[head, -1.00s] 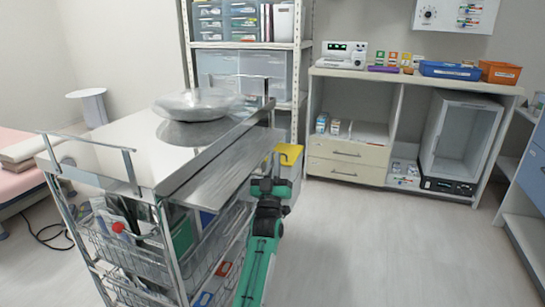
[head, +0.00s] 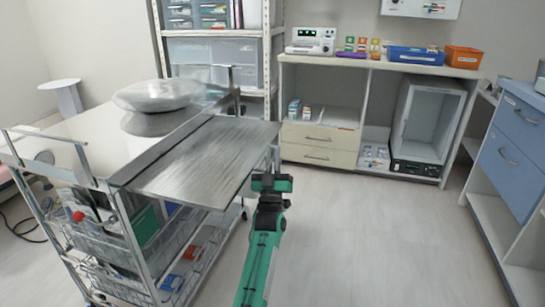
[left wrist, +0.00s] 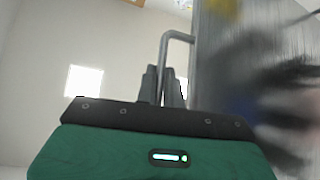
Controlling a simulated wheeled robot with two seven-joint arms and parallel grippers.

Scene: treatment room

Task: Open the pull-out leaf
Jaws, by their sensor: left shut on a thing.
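The pull-out leaf (head: 205,160) is a flat brushed-metal panel, sticking out level from the right side of the steel trolley top (head: 85,135). My left gripper (head: 271,176) is at the leaf's outer right edge. In the left wrist view, the fingers (left wrist: 163,88) are shut on a thin metal bar handle (left wrist: 178,36), which stands beside the grey leaf surface (left wrist: 215,55). In the head view the handle is mostly hidden behind the gripper. My right gripper is in neither view.
Wire baskets (head: 185,262) with supplies hang below. A white cabinet (head: 318,135) stands at the back and a blue-drawer unit (head: 515,150) at right. The floor (head: 370,235) between is clear.

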